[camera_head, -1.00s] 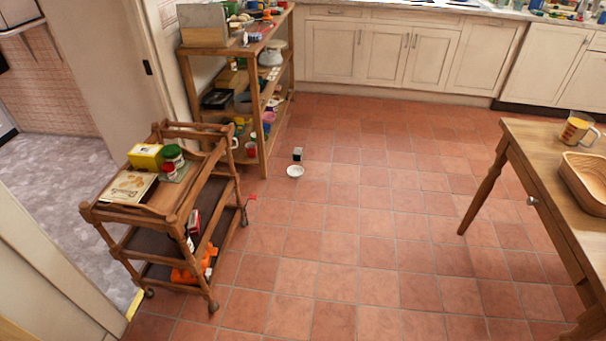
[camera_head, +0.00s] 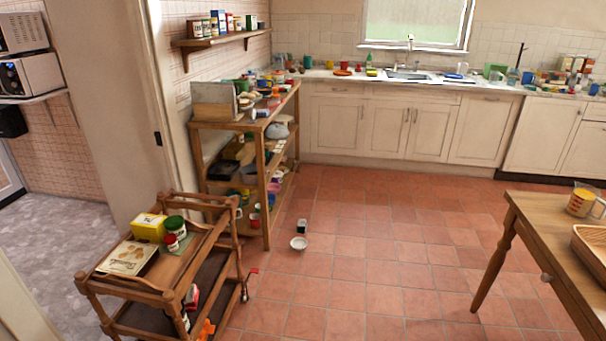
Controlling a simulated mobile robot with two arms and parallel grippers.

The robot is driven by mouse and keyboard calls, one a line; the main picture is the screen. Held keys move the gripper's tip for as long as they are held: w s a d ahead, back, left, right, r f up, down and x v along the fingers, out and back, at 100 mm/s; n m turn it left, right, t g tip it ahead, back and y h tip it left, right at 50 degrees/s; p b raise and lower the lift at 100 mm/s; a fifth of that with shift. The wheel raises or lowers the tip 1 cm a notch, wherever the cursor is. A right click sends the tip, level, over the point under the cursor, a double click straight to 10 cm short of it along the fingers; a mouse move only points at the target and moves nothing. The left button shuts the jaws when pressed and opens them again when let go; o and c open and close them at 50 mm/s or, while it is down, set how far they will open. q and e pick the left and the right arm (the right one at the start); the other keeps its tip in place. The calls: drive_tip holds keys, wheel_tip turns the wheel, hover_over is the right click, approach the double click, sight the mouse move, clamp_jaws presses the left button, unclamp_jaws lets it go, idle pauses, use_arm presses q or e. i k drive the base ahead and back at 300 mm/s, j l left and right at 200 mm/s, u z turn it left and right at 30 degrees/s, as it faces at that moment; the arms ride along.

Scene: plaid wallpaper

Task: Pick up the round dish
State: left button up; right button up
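A small round white dish (camera_head: 299,243) sits on the red tiled floor, near the front foot of the wooden shelf unit. A small dark box with a light face (camera_head: 302,226) stands just behind it. Nothing covers the dish from this view. Neither of my grippers is in view.
A wooden trolley (camera_head: 166,271) stands at the lower left, and a shelf unit (camera_head: 266,190) full of items is behind it. A wooden table (camera_head: 541,232) is at the right. The tiled floor (camera_head: 390,260) between them is clear. Counters (camera_head: 385,128) line the back.

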sight(298, 244)
drive_tip(key=i+l+z, duration=0.3)
drive_tip(key=i, duration=0.65)
drive_tip(key=i+z, duration=0.25)
drive_tip(key=i, duration=0.75)
drive_tip(key=i+u, duration=0.15)
drive_tip(key=i, duration=0.3)
drive_tip(key=i+l+u, duration=0.2)
drive_tip(key=i, duration=0.25)
drive_tip(key=i+l+u, duration=0.15)
drive_tip(key=i, duration=0.3)
drive_tip(key=i+l+u, duration=0.15)
drive_tip(key=i, duration=0.3)
